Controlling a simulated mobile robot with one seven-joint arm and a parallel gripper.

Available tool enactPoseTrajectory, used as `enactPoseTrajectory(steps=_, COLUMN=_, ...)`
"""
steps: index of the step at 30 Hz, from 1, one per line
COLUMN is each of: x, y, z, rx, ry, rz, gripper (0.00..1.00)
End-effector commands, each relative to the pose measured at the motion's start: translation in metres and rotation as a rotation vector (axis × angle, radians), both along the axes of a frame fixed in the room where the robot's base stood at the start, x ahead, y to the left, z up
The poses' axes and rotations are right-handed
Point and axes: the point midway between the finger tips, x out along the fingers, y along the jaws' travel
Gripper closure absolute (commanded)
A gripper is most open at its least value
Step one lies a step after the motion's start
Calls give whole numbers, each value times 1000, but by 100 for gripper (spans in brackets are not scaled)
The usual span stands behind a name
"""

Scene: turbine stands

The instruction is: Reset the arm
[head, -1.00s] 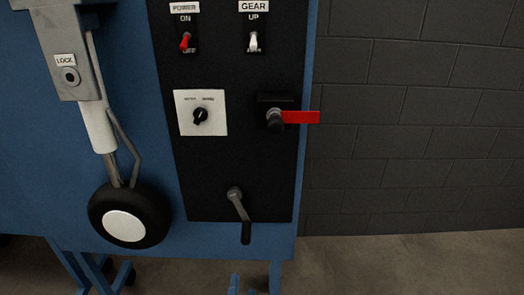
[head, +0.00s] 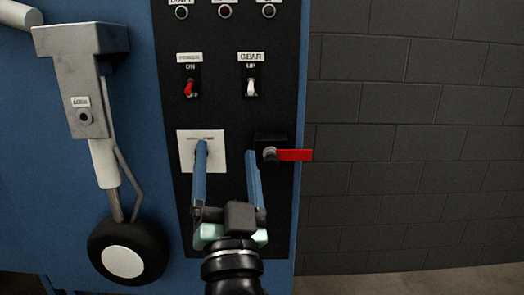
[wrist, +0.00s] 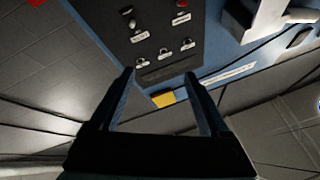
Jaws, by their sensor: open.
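My gripper (head: 227,160) is in the lower middle of the head view, in front of the black control panel (head: 228,118). Its two blue fingers are apart with nothing between them. The left finger overlaps the white square knob plate (head: 186,150) and hides its knob. The right finger points up beside the valve with the red handle (head: 294,155). In the wrist view my gripper (wrist: 160,80) is also open and empty, with the panel (wrist: 150,30) tilted beyond it. I cannot tell whether either finger touches the panel.
The red POWER switch (head: 190,89) and white GEAR switch (head: 251,88) sit above the fingers. Left is the landing gear leg with its wheel (head: 127,252). A grey block wall (head: 410,140) stands to the right. My arm hides the panel's lower part.

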Motion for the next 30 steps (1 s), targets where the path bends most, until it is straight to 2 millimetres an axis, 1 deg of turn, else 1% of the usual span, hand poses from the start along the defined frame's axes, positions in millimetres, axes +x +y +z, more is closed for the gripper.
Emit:
enactPoseTrajectory(steps=1, x=-18, y=-7, z=39, rx=-46, ry=-61, rz=-41, gripper=20)
enactPoseTrajectory(steps=2, x=-28, y=-11, z=58, rx=-77, ry=-90, rz=-68, gripper=20)
enactPoseTrajectory(steps=3, x=-43, y=-16, z=80, rx=-113, ry=-125, rz=-104, gripper=20)
enactPoseTrajectory(steps=5, x=-66, y=-24, z=111, rx=-163, ry=-175, rz=-160, gripper=20)
enactPoseTrajectory(steps=6, x=-83, y=-28, z=129, rx=-191, ry=-205, rz=-197, gripper=20)
enactPoseTrajectory(steps=8, x=-108, y=-36, z=153, rx=-230, ry=-248, rz=-256, gripper=20)
enactPoseTrajectory(steps=9, x=-125, y=-41, z=168, rx=-252, ry=-276, rz=-296, gripper=20)
enactPoseTrajectory(steps=11, x=-152, y=-48, z=187, rx=-283, ry=-314, rz=-357, gripper=20)
enactPoseTrajectory(steps=12, x=-168, y=-53, z=199, rx=-300, ry=-336, rz=-395, gripper=20)
enactPoseTrajectory(steps=13, x=-160, y=-51, z=213, rx=-298, ry=-320, rz=-383, gripper=20)
enactPoseTrajectory(steps=14, x=-158, y=-51, z=221, rx=-298, ry=-317, rz=-380, gripper=20)
enactPoseTrajectory(steps=17, x=-157, y=-50, z=245, rx=-296, ry=-316, rz=-377, gripper=20)
enactPoseTrajectory(steps=24, x=-156, y=-49, z=310, rx=-295, ry=-315, rz=-374, gripper=20)
enactPoseTrajectory(steps=27, x=-156, y=-49, z=328, rx=-295, ry=-315, rz=-372, gripper=20)
enactPoseTrajectory(steps=30, x=-156, y=-49, z=338, rx=-295, ry=-315, rz=-372, gripper=20)
